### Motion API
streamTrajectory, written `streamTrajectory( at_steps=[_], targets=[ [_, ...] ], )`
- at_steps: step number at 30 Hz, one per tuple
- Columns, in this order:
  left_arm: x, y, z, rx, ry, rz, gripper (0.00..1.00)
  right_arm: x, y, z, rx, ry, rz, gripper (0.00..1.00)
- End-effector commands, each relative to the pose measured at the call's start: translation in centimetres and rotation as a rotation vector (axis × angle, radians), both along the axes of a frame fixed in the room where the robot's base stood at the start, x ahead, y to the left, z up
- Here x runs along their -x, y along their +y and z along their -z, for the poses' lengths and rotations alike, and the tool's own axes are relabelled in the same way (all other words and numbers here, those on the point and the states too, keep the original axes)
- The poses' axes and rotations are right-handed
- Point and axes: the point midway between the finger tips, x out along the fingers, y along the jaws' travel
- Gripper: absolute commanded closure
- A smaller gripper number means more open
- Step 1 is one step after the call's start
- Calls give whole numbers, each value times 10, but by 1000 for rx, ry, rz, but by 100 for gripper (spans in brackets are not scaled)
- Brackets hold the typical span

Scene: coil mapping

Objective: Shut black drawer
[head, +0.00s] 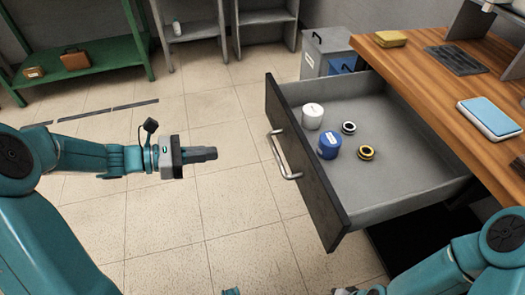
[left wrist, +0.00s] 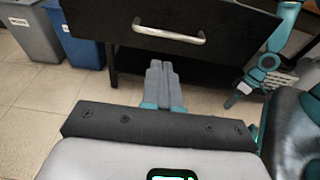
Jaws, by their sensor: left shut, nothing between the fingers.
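The black drawer (head: 305,165) is pulled well out from under the wooden desk in the head view, its grey inside showing. Its silver handle (head: 283,155) is on the black front, facing left toward my left gripper. In the left wrist view the black front (left wrist: 240,18) and the handle (left wrist: 168,32) are ahead of the fingers. My left gripper (head: 207,154) is shut and empty, left of the handle with a clear gap; its fingers (left wrist: 160,85) point toward the drawer. My right gripper (left wrist: 233,101) seems to show small in the left wrist view; its fingers are unclear.
Inside the drawer are a white canister (head: 313,116), a blue canister (head: 329,145) and two small rings (head: 366,152). The wooden desk (head: 425,75) holds a blue-topped box (head: 490,118). Bins (head: 326,45) stand behind the drawer. Tiled floor is clear between gripper and drawer.

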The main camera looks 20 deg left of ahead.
Motion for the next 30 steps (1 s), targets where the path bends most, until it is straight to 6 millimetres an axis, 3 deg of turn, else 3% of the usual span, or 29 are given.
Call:
streamTrajectory(
  at_steps=[5, 18, 24, 30],
  targets=[
    [-8, -21, 5, 3, 1, 1, 100, 0, 0, 5, 0, 0, 1, 57],
    [-57, -93, 25, -1, 1, 1, 100, 0, 0, 23, 0, 0, 1, 57],
    [-70, -108, 28, -1, 0, 1, 100, 0, 0, 26, 0, 0, 1, 57],
    [-73, -110, 28, -1, 2, -1, 100, 0, 0, 27, 0, 0, 0, 57]
  ],
)
